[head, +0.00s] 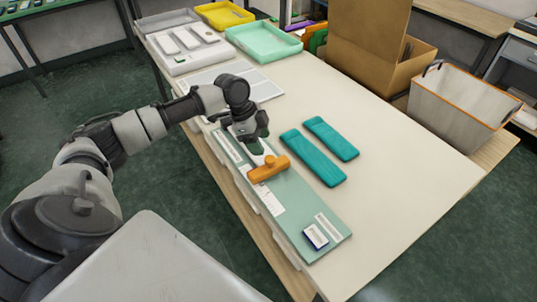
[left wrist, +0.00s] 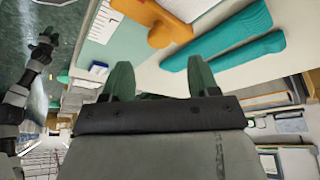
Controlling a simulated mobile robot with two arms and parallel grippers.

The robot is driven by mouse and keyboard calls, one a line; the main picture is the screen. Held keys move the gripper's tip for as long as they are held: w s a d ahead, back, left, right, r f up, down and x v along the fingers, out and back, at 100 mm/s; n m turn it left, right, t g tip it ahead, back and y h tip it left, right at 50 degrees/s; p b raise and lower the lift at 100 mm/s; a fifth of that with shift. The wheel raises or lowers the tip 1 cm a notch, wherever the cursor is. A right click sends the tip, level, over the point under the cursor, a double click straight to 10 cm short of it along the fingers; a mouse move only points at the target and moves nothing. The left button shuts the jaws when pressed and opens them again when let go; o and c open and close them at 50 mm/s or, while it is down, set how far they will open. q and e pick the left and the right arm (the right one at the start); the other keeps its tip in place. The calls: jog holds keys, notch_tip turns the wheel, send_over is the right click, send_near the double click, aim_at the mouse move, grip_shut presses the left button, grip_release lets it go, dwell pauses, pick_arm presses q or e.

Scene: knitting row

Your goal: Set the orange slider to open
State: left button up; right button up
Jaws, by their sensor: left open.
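The orange slider (head: 268,169) is a bar with a small knob, on a long pale green board (head: 304,204) along the table's left edge. In the left wrist view the orange slider (left wrist: 156,20) is at the top, beyond the fingertips. My left gripper (head: 262,152) is just behind the slider in the head view, over the board. Its two green fingers (left wrist: 155,80) are apart with nothing between them. I cannot tell whether a finger touches the slider.
Two teal knitted strips (head: 314,157) lie right of the board. A yellow tray (head: 224,14), a mint tray (head: 264,40) and a white tray (head: 186,48) stand at the back. A cardboard box (head: 400,70) and a grey bin (head: 460,100) are at right. The table's front right is clear.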

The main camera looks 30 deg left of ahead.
aim_at(270, 159)
pick_arm(q)
jog(key=x, duration=0.6)
jog(key=shift+d+f+p, duration=0.15)
jog(key=shift+f+p, duration=0.15)
jog(key=shift+p, duration=0.1)
